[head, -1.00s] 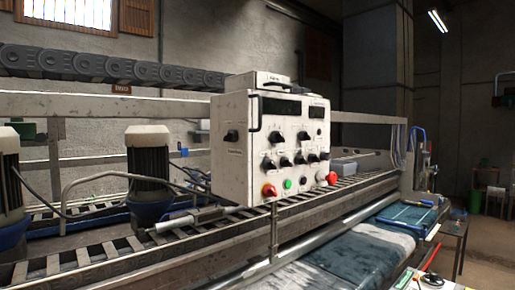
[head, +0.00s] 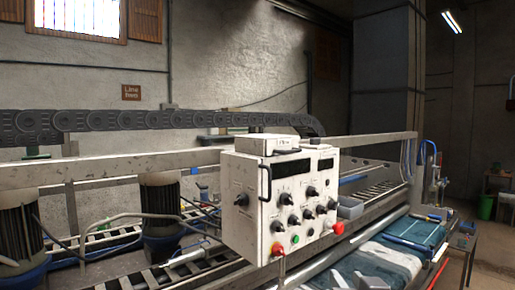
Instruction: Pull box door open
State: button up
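The white control box (head: 280,195) stands on the machine's rail near the middle of the head view. Its front door (head: 292,200) carries several black knobs, two dark display windows, a red and yellow switch, a green button and a red mushroom button. The door looks shut. A black handle (head: 265,182) runs upright along the front's left edge. My gripper is not in view, so its relation to the handle does not show.
A metal rail (head: 110,170) runs behind the box. Two motors (head: 160,208) stand to its left. A slatted conveyor (head: 180,270) passes below, and a blue-grey rug (head: 375,262) lies at the lower right. A dark cable chain (head: 150,120) crosses behind.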

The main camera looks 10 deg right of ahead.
notch_tip(320, 180, up, 10)
jog(key=w+n+t+y+p, duration=0.2)
jog(key=p, duration=0.2)
jog(key=n+y+p, duration=0.5)
jog(key=y, duration=0.2)
send_near(270, 184)
jog(key=x, duration=1)
jog(key=shift+w+p, duration=0.3)
jog(key=shift+p, duration=0.1)
grip_shut()
